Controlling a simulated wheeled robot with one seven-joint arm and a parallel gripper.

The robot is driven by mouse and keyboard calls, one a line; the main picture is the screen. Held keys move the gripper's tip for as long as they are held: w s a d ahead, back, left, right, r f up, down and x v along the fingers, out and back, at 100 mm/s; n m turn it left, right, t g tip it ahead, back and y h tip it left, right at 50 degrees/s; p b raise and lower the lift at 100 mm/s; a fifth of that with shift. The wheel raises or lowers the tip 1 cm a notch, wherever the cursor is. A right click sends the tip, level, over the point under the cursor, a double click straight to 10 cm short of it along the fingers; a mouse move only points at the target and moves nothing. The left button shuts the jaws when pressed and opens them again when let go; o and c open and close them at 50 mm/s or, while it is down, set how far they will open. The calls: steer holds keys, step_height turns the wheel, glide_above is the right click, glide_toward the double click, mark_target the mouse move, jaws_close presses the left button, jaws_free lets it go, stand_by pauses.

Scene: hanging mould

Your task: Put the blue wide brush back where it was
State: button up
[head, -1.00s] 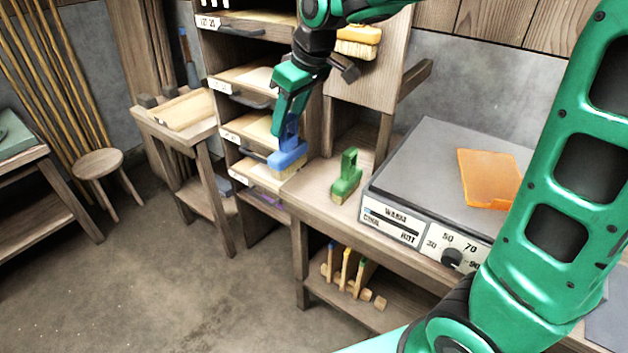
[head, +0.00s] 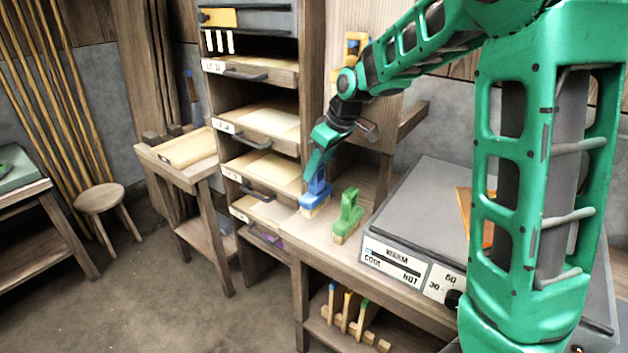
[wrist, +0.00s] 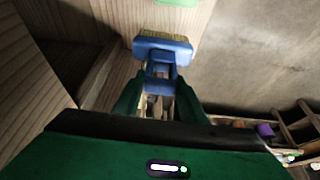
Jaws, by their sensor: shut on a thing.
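The blue wide brush (head: 315,193) is in my gripper (head: 318,176), bristles down, at the left end of the bench beside the drawer rack. I cannot tell whether its bristles touch the bench top. In the wrist view the blue brush (wrist: 163,58) sits between the fingers of my gripper (wrist: 158,88), which are shut on its handle. Its pale bristles show along the far edge. A green brush (head: 347,215) stands on the bench just right of it, apart from it.
The drawer rack (head: 262,120) stands left of the brush. A grey warming plate (head: 440,200) with an orange sheet (head: 464,215) takes up the right of the bench. A yellow-handled brush (head: 355,45) hangs on the upright board behind. Several small tools (head: 345,310) stand on the shelf below.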

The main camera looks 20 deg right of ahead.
steer(key=shift+f, duration=1.9)
steer(key=o, duration=0.9)
steer(key=v, duration=0.5)
steer(key=shift+r, duration=0.35)
steer(key=s+d+m, duration=0.2)
steer(key=s+d, duration=0.2)
steer(key=s, duration=0.3)
steer(key=s+d+m+g+h, duration=0.1)
steer(key=s+d+m, duration=0.1)
steer(key=s+d, duration=0.3)
steer(key=s+d+f+m, duration=0.1)
steer(key=s+d, duration=0.3)
steer(key=s, duration=0.6)
steer(key=shift+s+d+m+g+h, duration=0.15)
steer(key=shift+s+m+g+h, duration=0.2)
steer(key=shift+m, duration=0.25)
steer(key=s+m, duration=0.2)
steer(key=s, duration=0.3)
steer(key=s+d+f+m+g, duration=0.1)
steer(key=s+m, duration=0.2)
steer(key=s, duration=0.2)
steer(key=s+d+m+g+h, duration=0.1)
steer(key=s+m, duration=0.1)
steer(key=s, duration=0.3)
steer(key=shift+s+d+f, duration=0.1)
steer(key=shift+f, duration=0.05)
